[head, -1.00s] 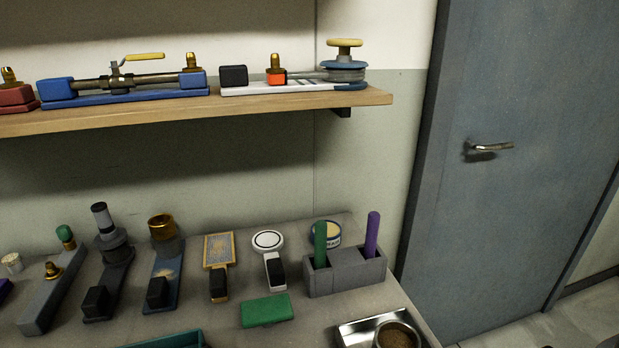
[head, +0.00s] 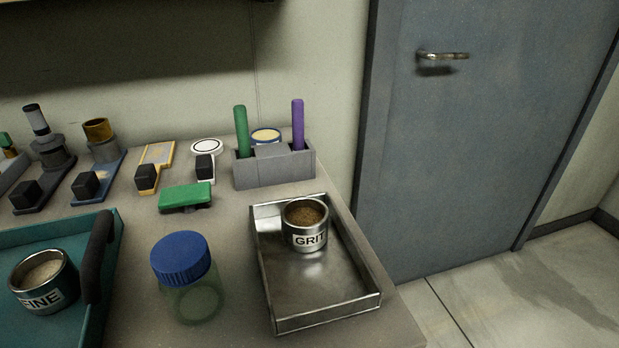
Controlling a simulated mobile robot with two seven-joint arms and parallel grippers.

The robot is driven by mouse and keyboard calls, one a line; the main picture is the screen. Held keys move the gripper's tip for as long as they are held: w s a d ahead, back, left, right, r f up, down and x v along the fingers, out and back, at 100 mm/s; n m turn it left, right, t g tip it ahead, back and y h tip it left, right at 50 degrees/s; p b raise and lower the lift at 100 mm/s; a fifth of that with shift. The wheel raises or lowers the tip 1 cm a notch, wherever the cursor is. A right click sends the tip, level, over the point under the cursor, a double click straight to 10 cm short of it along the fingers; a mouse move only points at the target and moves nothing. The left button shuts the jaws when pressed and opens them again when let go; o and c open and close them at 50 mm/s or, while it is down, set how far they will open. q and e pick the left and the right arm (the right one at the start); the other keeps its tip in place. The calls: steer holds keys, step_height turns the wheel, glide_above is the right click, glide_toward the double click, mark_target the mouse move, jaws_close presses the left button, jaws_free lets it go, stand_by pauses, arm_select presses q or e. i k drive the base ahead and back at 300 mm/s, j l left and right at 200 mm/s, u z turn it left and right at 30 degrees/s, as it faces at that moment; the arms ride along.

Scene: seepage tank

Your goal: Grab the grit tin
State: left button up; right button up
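The grit tin (head: 305,226) is a small open metal tin with a white label reading GRIT, filled with brown grains. It stands upright at the back of a shallow metal tray (head: 322,318) on the right part of the bench, in the head view. Neither of my grippers shows in this view.
A glass jar with a blue lid (head: 181,258) stands left of the metal tray. A teal tray (head: 20,238) at left holds a tin labelled FINE (head: 44,282). A grey holder (head: 275,167) with green and purple sticks stands behind. The bench (head: 228,247) is bare between jar and tray.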

mark_target(304, 222)
steer(key=i+l+u, duration=0.1)
steer(key=u, duration=0.3)
steer(key=l+u, duration=0.2)
steer(key=u, duration=0.15)
steer(key=i+l+u, duration=0.1)
steer(key=u, duration=0.3)
steer(key=l+u, duration=0.25)
steer(key=u, duration=0.15)
